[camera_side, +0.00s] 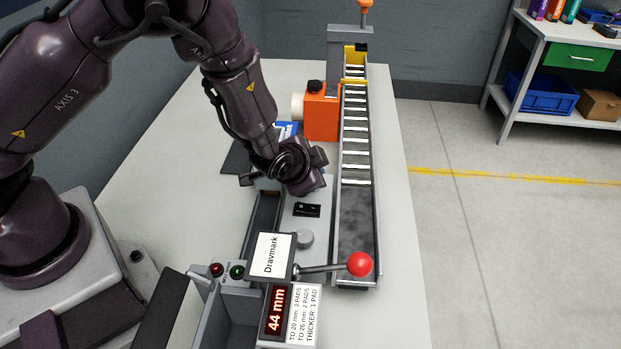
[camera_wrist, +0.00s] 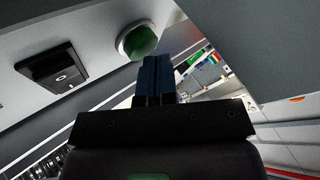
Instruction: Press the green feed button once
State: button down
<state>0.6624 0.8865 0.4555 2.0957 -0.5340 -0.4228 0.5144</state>
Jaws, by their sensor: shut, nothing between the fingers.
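The green button (camera_wrist: 138,40) is a green dome in a pale ring on a grey panel, at the top middle of the wrist view. My gripper (camera_wrist: 156,62) is shut and empty. Its fingertips show just below and right of the button; I cannot tell whether they touch it. In the side view my gripper (camera_side: 307,184) is low over the grey machine panel, and no green button shows beside it; the arm may hide it. A small green round piece (camera_side: 237,271) sits beside a red one (camera_side: 217,270) on the front box.
A black switch plate (camera_side: 306,210) and a grey round knob (camera_side: 304,238) are on the panel. A lever with a red ball (camera_side: 359,264) stands in front. A display (camera_side: 277,310) reads 44 mm. A roller track (camera_side: 356,130) and orange motor (camera_side: 321,112) are close by.

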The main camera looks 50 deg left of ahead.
jog(key=shift+f, duration=0.6)
dwell(0.6)
jog(key=shift+r, duration=3.8)
